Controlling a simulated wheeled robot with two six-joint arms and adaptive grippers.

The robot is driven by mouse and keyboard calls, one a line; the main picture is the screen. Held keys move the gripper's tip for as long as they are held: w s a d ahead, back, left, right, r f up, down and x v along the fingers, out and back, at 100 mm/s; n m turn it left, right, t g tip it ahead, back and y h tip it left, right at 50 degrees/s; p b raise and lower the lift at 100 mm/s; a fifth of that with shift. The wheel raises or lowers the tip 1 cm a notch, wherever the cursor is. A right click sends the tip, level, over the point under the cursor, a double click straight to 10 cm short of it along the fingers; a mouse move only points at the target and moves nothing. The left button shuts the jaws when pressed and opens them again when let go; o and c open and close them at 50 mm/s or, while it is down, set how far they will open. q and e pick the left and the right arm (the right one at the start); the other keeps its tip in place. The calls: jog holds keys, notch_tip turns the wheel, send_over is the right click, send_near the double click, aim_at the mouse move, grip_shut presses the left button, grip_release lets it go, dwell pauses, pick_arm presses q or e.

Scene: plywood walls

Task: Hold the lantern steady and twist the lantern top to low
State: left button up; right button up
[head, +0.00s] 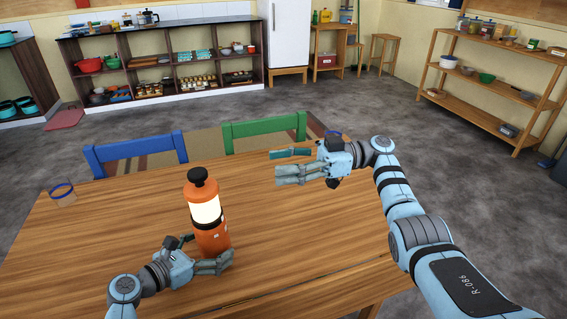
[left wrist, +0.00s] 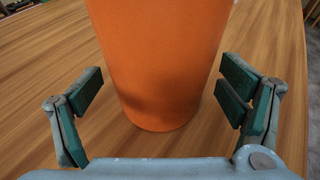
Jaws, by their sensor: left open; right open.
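The orange lantern (head: 212,238) stands upright on the wooden table, with a lit white band (head: 205,209) and a black knob (head: 198,177) on its orange top (head: 201,189). My left gripper (head: 222,262) is open at the lantern's lower body. In the left wrist view the lantern's orange base (left wrist: 160,90) stands between the open fingers (left wrist: 165,98), with a gap on each side.
The wooden table (head: 110,230) is mostly clear around the lantern. A blue chair (head: 135,150) and a green chair (head: 265,128) stand at its far edge. A small blue-rimmed glass (head: 62,192) is at the table's far left corner. Shelves and a white fridge (head: 288,35) are far behind.

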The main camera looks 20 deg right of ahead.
pick_arm(q)
jog(key=v, duration=1.1)
jog(key=shift+s+a+r, duration=0.15)
jog(key=shift+s+a, duration=0.05)
jog(key=shift+a, duration=0.05)
jog(key=shift+s+a+r, duration=0.1)
